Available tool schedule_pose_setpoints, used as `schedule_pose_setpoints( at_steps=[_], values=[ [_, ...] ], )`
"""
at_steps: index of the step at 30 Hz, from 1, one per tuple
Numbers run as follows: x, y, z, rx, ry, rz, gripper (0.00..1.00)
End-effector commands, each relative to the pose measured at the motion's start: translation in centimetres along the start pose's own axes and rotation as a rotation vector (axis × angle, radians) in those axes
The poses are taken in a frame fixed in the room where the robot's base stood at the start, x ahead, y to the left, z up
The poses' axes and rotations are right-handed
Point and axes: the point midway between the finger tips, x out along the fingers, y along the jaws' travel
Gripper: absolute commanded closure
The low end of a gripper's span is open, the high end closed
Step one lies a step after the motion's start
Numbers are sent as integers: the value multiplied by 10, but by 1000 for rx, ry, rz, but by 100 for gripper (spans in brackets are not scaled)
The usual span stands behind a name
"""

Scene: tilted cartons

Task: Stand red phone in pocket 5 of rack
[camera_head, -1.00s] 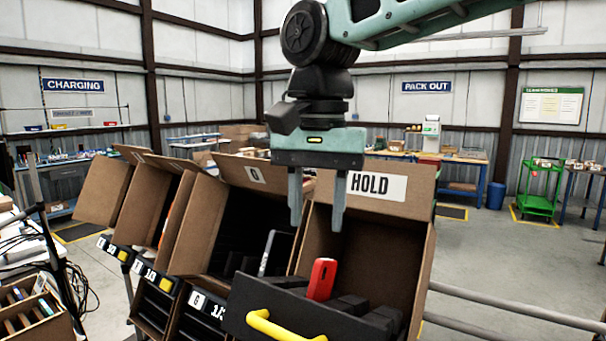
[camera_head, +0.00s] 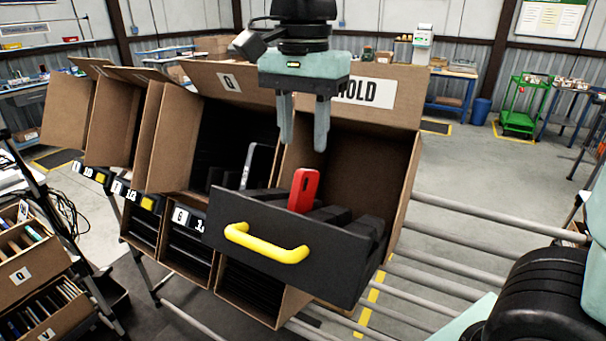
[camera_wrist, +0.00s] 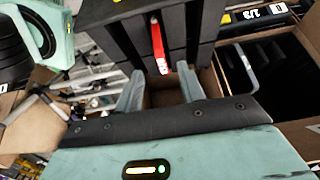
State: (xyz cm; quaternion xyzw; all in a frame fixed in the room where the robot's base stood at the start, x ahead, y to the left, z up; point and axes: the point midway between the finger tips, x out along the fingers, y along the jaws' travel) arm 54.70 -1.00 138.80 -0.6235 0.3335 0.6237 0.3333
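The red phone (camera_head: 303,190) stands upright, slightly tilted, in the black slotted rack (camera_head: 292,247) with the yellow handle. Its lower part is hidden in the rack. My gripper (camera_head: 303,145) is above and just behind the red phone, fingers pointing down, apart and empty. In the wrist view the red phone (camera_wrist: 158,47) shows beyond and between the open fingers (camera_wrist: 157,85), not touching them. I cannot read any pocket numbers on the rack.
The rack sits at the front of the tilted HOLD carton (camera_head: 398,185), whose flap (camera_head: 395,92) stands up behind my gripper. More tilted cartons (camera_head: 225,130) stand to the left. Metal rails (camera_head: 470,255) run to the right. Lower bins of phones (camera_head: 30,255) are at far left.

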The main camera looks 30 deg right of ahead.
Motion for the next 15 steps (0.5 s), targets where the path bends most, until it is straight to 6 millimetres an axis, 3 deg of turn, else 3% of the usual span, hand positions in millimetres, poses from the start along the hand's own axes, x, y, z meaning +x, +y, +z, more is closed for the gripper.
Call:
schedule_pose_setpoints(
  at_steps=[9, 15],
  values=[
    [58, 1, 0, -1, -1, 5, 61],
    [81, 0, 0, 0, -1, 2, 61]
  ],
)
